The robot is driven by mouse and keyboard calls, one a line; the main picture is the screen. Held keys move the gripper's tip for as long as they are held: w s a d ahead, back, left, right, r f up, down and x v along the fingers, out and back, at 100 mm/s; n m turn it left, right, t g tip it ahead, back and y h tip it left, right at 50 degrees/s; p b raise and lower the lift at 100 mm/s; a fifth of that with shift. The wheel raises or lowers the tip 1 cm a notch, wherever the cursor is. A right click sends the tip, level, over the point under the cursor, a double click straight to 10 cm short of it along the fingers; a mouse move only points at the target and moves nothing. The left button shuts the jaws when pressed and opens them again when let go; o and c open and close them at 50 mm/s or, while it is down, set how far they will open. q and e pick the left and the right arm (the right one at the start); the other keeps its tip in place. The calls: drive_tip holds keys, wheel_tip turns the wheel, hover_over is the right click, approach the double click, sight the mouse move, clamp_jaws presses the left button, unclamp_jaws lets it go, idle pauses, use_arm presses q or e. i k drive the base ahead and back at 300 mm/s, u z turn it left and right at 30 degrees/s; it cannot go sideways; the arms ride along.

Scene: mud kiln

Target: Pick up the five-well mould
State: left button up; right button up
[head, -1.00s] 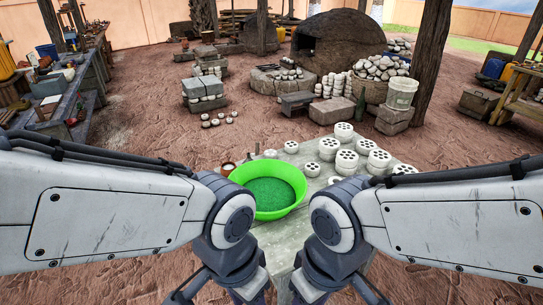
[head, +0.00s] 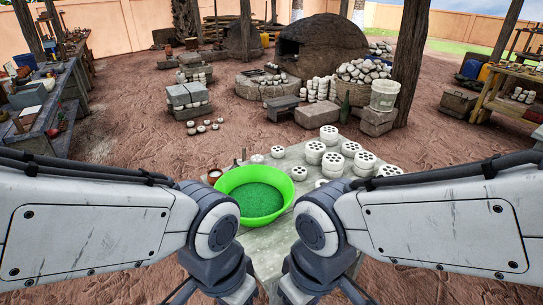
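Several round white moulds with dark wells stand on the pale table (head: 272,243), mostly at its right and back. A pair stacked at the back (head: 329,133), a stack left of it (head: 315,150) and one further right (head: 365,160) show their wells. The wells are too small to count, so I cannot tell which is the five-well mould. My two arms reach in from the left and right, with their wrists over the table's near part. Both grippers are below the picture's lower edge, so their fingers are hidden.
A green basin (head: 256,194) with a dark green bottom sits on the table between my arms, left of the moulds. A small cup (head: 214,176) stands by its left rim. A white bucket (head: 384,95) and a domed kiln (head: 322,42) stand further back. Open dirt floor surrounds the table.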

sight(256, 160)
drive_tip(key=u, duration=0.4)
drive_tip(key=k, duration=1)
drive_tip(key=u, duration=1.5)
drive_tip(key=i, duration=1.8)
drive_tip(key=z, duration=0.7)
drive_tip(key=i, duration=0.85)
drive_tip(key=z, duration=1.25)
drive_tip(key=i, duration=0.5)
drive_tip(key=z, duration=0.9)
